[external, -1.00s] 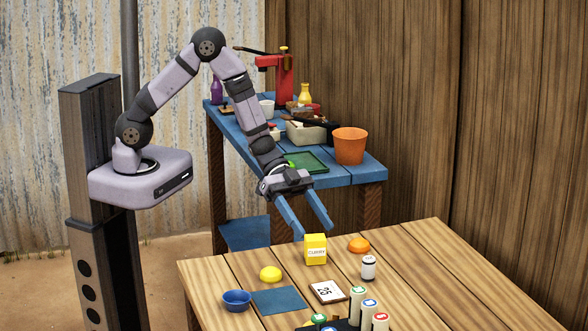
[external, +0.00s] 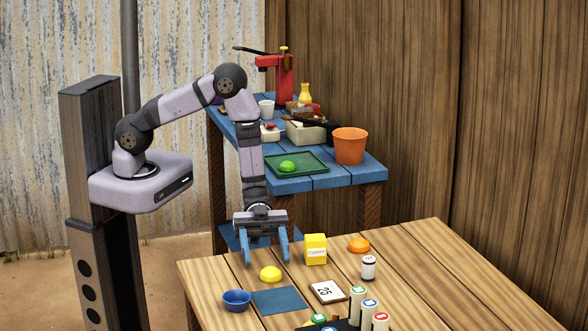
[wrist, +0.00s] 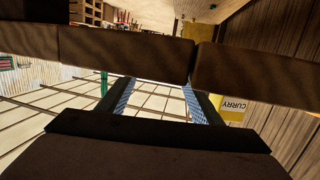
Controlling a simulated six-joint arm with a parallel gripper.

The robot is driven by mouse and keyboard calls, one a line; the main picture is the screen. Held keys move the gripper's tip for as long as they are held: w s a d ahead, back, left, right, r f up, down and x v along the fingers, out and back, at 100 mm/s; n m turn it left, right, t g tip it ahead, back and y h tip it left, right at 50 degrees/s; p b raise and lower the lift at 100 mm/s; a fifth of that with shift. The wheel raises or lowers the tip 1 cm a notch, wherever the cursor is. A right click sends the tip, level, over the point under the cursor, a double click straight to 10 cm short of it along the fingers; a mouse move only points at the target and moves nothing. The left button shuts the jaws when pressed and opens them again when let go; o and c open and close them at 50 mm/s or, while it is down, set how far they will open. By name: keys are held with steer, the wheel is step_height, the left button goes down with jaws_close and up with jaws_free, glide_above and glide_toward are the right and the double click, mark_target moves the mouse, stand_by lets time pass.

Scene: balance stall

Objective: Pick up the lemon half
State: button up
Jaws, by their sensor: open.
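The lemon half (external: 270,273) is a small yellow dome on the wooden table, between the blue bowl and the yellow curry box. My gripper (external: 266,262) points down above and just behind it in the external view. Its two blue fingers are spread apart with nothing between them. In the wrist view the fingers (wrist: 158,102) also show apart, and I cannot make out the lemon half there. The exact height of the fingertips over the lemon half is hard to tell.
The yellow curry box (external: 316,250) stands close to the right of my gripper. A blue bowl (external: 237,301), a blue mat (external: 280,300), a card marked 25 (external: 327,291), an orange half (external: 358,245) and a white jar (external: 368,267) are nearby. The table's right part is clear.

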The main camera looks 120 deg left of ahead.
mark_target(270, 267)
steer(key=shift+p+x, duration=0.75)
steer(key=shift+x, duration=1.9)
steer(key=shift+c, duration=0.3)
steer(key=shift+r, duration=0.1)
steer(key=c, duration=1.1)
